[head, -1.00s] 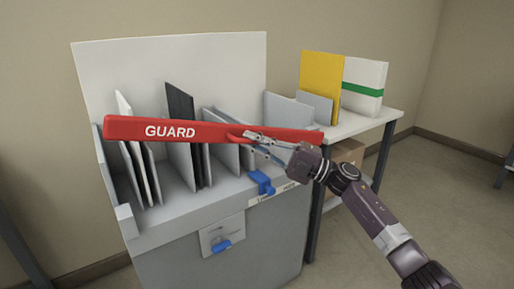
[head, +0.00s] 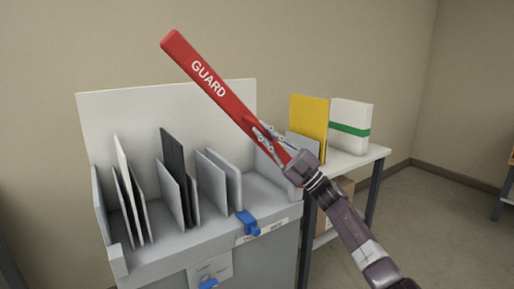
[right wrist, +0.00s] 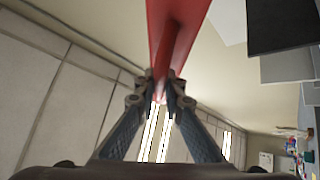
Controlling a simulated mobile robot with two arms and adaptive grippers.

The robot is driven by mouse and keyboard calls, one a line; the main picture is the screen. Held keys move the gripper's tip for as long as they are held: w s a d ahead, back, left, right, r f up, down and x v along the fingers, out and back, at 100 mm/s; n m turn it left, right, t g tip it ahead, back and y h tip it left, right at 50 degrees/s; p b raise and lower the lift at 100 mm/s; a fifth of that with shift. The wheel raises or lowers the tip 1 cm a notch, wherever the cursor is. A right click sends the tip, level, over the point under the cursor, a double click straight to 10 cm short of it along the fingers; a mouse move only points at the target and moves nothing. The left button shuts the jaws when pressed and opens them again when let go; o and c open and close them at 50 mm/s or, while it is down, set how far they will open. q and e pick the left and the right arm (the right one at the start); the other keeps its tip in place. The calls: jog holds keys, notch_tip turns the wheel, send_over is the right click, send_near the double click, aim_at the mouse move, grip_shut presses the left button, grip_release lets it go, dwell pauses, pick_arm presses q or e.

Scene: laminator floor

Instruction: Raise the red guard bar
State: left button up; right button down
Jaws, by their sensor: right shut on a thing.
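The red guard bar (head: 213,82), lettered GUARD in white, slants in the head view from its free end at the upper left down to the right side of the grey machine (head: 185,228). Its lower right end is partly hidden behind my gripper. My right gripper (head: 263,137) is shut on the bar's handle on the lower half of the bar. In the right wrist view the fingers (right wrist: 160,88) close around a red handle (right wrist: 173,55) under the bar. My left gripper is not in view.
Several grey, white and black panels (head: 172,165) stand in the machine's open top. A blue lever (head: 247,222) is on its front. A side table (head: 358,160) at the right holds a yellow board (head: 309,122) and a white pack with a green stripe (head: 350,127).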

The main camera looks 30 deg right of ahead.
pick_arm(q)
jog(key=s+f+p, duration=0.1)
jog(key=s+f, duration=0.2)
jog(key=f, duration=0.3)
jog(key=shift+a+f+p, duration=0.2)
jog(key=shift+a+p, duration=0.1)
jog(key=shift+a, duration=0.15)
pick_arm(e)
jog(key=w+d+r+m+t+h, duration=0.1)
jog(key=d+r+m+h, duration=0.3)
jog(key=d+m+h, duration=0.5)
jog(key=d+r+m+t+h, duration=0.3)
jog(key=d+r+m+h, duration=0.1)
jog(key=d+m+h, duration=0.6)
jog(key=d+m, duration=0.3)
jog(key=d, duration=0.3)
jog(key=shift+w+d+r+t+h, duration=0.2)
jog(key=shift+w+d+t+h, duration=0.1)
jog(key=shift+w+d+t, duration=0.1)
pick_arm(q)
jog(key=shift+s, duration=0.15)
